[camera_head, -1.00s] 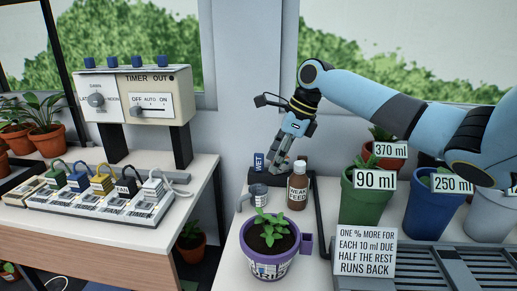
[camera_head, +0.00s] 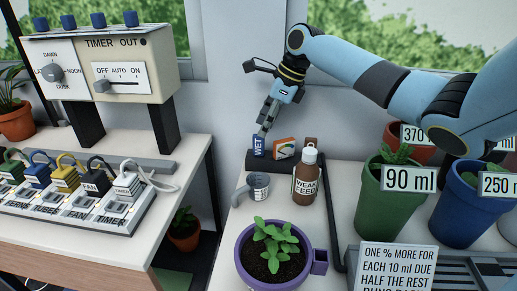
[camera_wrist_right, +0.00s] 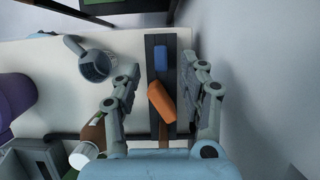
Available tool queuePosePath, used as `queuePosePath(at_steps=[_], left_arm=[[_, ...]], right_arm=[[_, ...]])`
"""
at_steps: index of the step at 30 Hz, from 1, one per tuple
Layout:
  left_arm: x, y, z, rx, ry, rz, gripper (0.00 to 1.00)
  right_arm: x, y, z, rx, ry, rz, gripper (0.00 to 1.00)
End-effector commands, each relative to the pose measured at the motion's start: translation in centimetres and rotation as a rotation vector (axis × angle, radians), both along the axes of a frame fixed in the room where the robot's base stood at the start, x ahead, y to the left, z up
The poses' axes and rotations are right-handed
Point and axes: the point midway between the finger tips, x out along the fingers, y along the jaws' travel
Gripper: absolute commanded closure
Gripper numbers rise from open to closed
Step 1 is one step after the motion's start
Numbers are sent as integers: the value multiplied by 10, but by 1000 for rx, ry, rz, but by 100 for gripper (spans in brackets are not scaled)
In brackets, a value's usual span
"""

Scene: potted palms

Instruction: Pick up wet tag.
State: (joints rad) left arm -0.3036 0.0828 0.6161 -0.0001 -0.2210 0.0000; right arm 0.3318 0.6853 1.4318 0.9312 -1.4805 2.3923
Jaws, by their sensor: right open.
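The wet tag (camera_head: 258,146) is a small blue tag marked WET, standing at the left end of a black rack (camera_head: 284,168) at the back of the white table. It shows as a blue block in the right wrist view (camera_wrist_right: 160,57). My right gripper (camera_head: 264,130) points down just above the wet tag in the head view. In the right wrist view my right gripper (camera_wrist_right: 165,72) is open and empty, with the rack between its fingers. The blue tag lies near the fingertip ends, with no contact visible. My left gripper is in neither view.
The weak feed bottle (camera_head: 305,183) and a grey measuring cup (camera_head: 258,186) stand in front. A purple potted plant (camera_head: 272,258) is nearer. The wall is close behind.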

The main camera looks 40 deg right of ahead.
Motion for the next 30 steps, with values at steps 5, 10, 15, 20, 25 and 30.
queuePosePath(at_steps=[5,10,15,20,25,30], left_arm=[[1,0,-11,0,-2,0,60],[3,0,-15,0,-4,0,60],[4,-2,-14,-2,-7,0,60],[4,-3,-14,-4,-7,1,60],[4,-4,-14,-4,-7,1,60],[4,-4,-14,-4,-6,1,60]], right_arm=[[10,7,-29,5,0,0,58],[16,10,-44,1,1,1,58],[16,10,-45,0,0,0,58],[16,10,-45,0,0,0,68],[16,10,-45,1,1,0,90],[16,10,-45,1,1,0,100]])
